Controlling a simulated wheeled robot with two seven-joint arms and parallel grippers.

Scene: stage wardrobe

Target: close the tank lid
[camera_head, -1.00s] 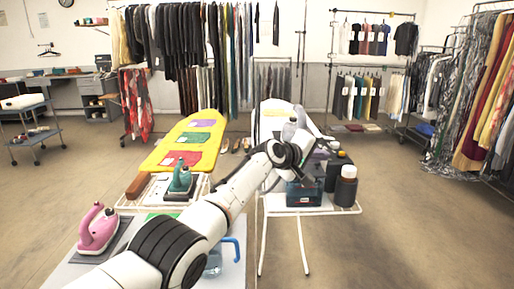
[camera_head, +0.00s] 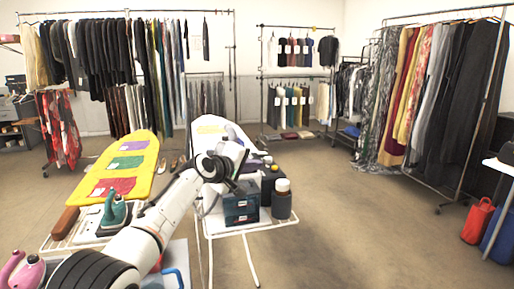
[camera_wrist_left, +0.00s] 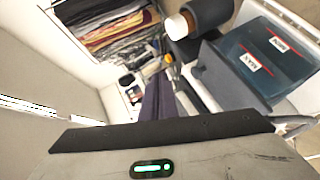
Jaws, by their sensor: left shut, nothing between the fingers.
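The tank (camera_head: 240,208) is a dark blue box with a see-through front, on the white wire shelf at the end of the ironing board. In the left wrist view the tank (camera_wrist_left: 262,62) is at the upper right, with MAX and MIN labels. My left gripper (camera_head: 236,185) is shut and empty, just above and behind the tank in the head view. Its dark fingers (camera_wrist_left: 160,95) show left of the tank in the wrist view. My right gripper is out of view.
A dark bottle with a pale cap (camera_head: 282,200) stands right of the tank on the wire shelf (camera_head: 270,226). A teal iron (camera_head: 114,210) and a yellow ironing board (camera_head: 146,150) are at left. Clothes racks line the back and right.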

